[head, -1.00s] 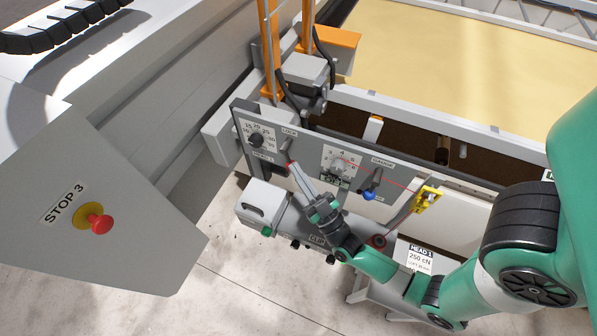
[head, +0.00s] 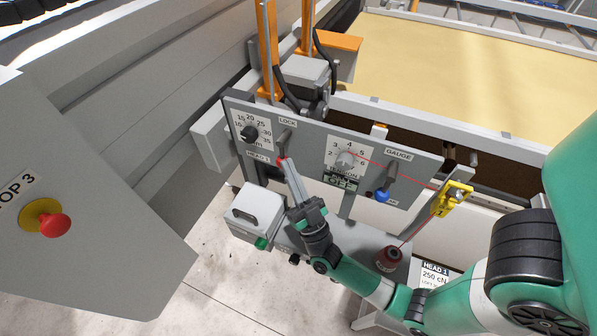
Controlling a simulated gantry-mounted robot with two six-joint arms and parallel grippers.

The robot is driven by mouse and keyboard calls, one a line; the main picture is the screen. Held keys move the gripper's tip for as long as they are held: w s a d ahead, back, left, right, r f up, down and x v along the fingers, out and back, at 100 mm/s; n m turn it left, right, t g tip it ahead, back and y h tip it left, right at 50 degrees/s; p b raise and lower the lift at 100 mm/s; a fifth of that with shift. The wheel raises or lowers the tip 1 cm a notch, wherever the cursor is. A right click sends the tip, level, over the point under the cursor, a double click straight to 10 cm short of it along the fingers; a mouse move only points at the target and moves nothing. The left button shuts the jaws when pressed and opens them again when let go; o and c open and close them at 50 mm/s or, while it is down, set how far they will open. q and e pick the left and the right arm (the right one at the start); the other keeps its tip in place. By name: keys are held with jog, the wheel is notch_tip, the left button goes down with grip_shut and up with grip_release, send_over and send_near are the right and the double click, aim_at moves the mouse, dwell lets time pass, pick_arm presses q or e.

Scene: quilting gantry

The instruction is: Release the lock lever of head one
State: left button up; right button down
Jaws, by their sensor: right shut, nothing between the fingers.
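The lock lever (head: 284,138) is a grey lever under the LOCK label on the grey head-one panel (head: 310,131). It points down, and a red end shows at its lower tip. My right gripper (head: 285,166) reaches up from below with its fingers shut and nothing between them. Its fingertips are at the red end and partly overlap it; I cannot tell whether they touch it. My left gripper is not in view.
The panel also bears a dial (head: 249,133), a tension knob (head: 345,160) and a blue-ended gauge lever (head: 386,186). A red stop button (head: 53,224) is at left.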

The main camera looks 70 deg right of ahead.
jog(key=shift+f, duration=0.1)
jog(key=shift+s+a+f, duration=0.15)
jog(key=shift+s+f, duration=0.05)
jog(key=shift+f, duration=0.1)
jog(key=s+a+f+b, duration=0.2)
jog(key=s+a+f, duration=0.1)
jog(key=s+a, duration=0.6)
jog(key=shift+s+a, duration=0.25)
jog(key=shift+s, duration=1.05)
jog(key=shift+r, duration=0.1)
